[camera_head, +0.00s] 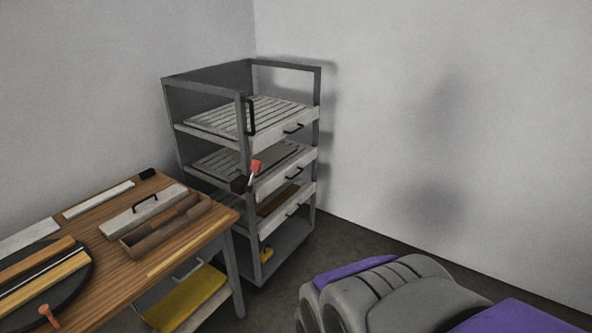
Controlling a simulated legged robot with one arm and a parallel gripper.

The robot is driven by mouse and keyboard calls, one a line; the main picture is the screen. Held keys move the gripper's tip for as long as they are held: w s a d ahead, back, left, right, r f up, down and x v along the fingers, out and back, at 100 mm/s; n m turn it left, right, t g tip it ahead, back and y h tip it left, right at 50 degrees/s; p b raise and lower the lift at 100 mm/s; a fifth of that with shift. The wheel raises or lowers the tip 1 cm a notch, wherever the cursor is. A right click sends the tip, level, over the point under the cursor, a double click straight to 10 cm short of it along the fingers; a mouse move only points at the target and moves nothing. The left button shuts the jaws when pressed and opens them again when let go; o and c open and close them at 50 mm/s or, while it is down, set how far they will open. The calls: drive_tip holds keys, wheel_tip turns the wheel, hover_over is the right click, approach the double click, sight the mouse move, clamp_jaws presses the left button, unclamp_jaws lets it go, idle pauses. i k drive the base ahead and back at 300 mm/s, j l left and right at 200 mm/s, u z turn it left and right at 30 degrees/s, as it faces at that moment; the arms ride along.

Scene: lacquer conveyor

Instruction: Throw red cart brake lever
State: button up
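A grey metal cart (242,110) with several shelves stands in the corner near the back wall. The red-tipped brake lever (256,167) is on the cart's near corner post, about mid-height. Its pale shaft slants up and to the right from a dark mount (239,185). Nothing touches the lever. Grey and purple parts of my own body fill the lower right, well apart from the cart. I cannot make out my gripper's fingers among them.
A wooden workbench (170,228) stands left of the cart, close to it, holding a lidded box (144,211), an open wooden tray (165,232) and a dark round plate (80,275). A yellow item (188,300) lies below. Dark floor (345,240) is clear right of the cart.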

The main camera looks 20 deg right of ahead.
sight(257, 165)
drive_tip(key=z, duration=0.15)
drive_tip(key=i+l+z, duration=0.1)
drive_tip(key=i+z, duration=0.8)
